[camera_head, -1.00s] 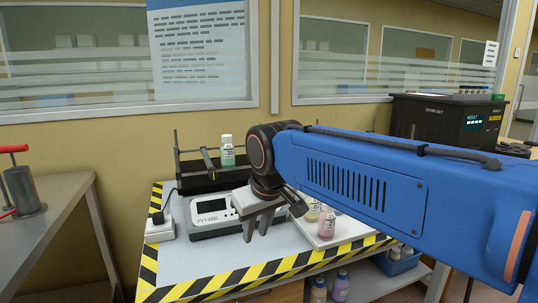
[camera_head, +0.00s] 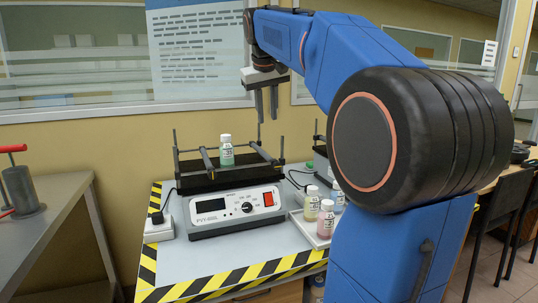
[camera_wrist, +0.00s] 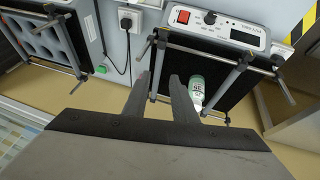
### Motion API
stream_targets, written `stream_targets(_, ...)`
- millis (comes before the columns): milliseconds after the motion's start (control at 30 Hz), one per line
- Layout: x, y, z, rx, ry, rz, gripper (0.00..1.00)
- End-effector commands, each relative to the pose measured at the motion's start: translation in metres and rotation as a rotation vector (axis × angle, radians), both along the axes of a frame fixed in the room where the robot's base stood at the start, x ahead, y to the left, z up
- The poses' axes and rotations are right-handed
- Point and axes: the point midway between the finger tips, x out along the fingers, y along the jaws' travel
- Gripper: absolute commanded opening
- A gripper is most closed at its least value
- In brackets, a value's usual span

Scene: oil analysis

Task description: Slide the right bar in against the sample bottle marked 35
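The sample bottle marked 35 (camera_head: 227,151), green with a white cap, stands upright on the dark shaker platform (camera_head: 187,178). It also shows in the wrist view (camera_wrist: 196,92). The right bar (camera_head: 263,154) runs front to back, with a clear gap between it and the bottle. The left bar (camera_head: 207,160) is closer to the bottle; I cannot tell whether they touch. My gripper (camera_head: 267,119) is open and empty, pointing down above the right bar, to the right of the bottle. In the wrist view, my gripper (camera_wrist: 161,78) has its fingers apart, partly covering the right bar.
The shaker's control box (camera_head: 235,211) faces front. Pink (camera_head: 325,217) and yellowish (camera_head: 311,202) bottles stand on a white tray at the right. A second rack with round holes (camera_wrist: 30,45) shows in the wrist view. Upright posts stand at the platform's corners.

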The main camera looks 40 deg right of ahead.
Motion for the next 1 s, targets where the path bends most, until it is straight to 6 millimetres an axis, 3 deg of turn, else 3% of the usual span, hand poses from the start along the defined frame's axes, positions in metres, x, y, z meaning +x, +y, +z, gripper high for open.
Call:
stream_targets(167, 0.005, -0.005, -0.016, 0.001, 0.002, 0.000, 0.25)
stream_targets(1000, 0.049, -0.044, -0.142, 0.000, 0.000, 0.000, 0.25)
